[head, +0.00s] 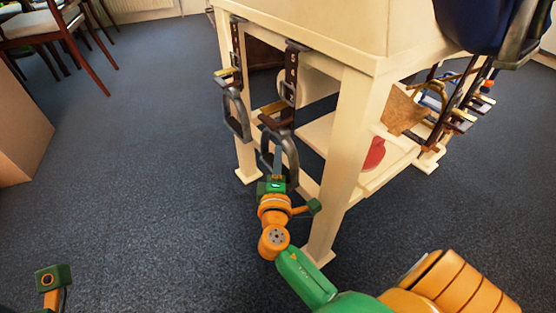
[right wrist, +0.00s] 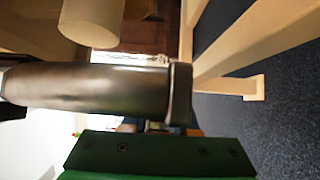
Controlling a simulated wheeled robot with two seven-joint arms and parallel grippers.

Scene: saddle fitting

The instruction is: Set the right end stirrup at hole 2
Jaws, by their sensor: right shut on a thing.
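The right end stirrup (head: 292,155), a dark metal loop, hangs below a dark strap (head: 292,62) with a column of pale hole marks at the near corner of the cream stand. A brass-coloured bar (head: 271,108) sticks out beside the strap's lower part. My right gripper (head: 277,178) is shut on the lower part of this stirrup. In the right wrist view a thick grey metal bar of the stirrup (right wrist: 110,88) crosses just above my green gripper part (right wrist: 160,155). Which hole is in use is too small to tell.
A second end stirrup (head: 237,118) hangs on its own strap to the left. The cream stand leg (head: 340,160) rises close to the right of my right gripper. More straps and buckles (head: 457,115) hang at the far right side. The carpet (head: 150,190) on the left is clear.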

